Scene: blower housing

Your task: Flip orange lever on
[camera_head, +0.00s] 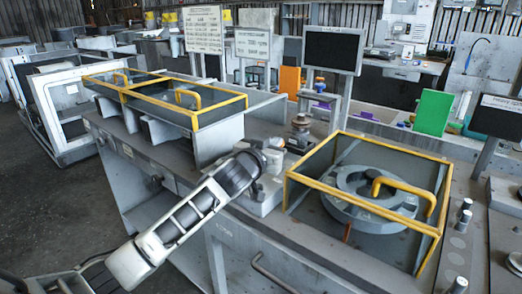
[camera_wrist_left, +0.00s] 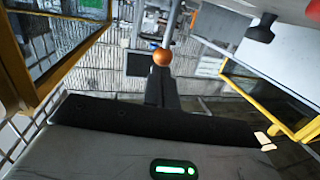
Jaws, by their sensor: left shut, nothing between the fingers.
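An orange ball knob (camera_wrist_left: 162,57), which looks like the orange lever's end, shows in the left wrist view just beyond my left fingertips. I cannot tell whether they touch it. My left gripper (camera_wrist_left: 161,78) is shut with nothing between its fingers. In the head view my left gripper (camera_head: 270,152) reaches in from the left, over a pale machine block (camera_head: 262,195) between two yellow-framed boxes. The lever cannot be made out clearly there; my gripper may hide it. My right gripper is not in view.
A yellow-framed box (camera_head: 362,154) with a round grey housing (camera_head: 345,205) stands right of my gripper. Another yellow-framed box (camera_head: 218,112) stands to the left. A dark screen (camera_head: 333,50) on a post and a copper-coloured disc stack (camera_head: 300,122) are behind.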

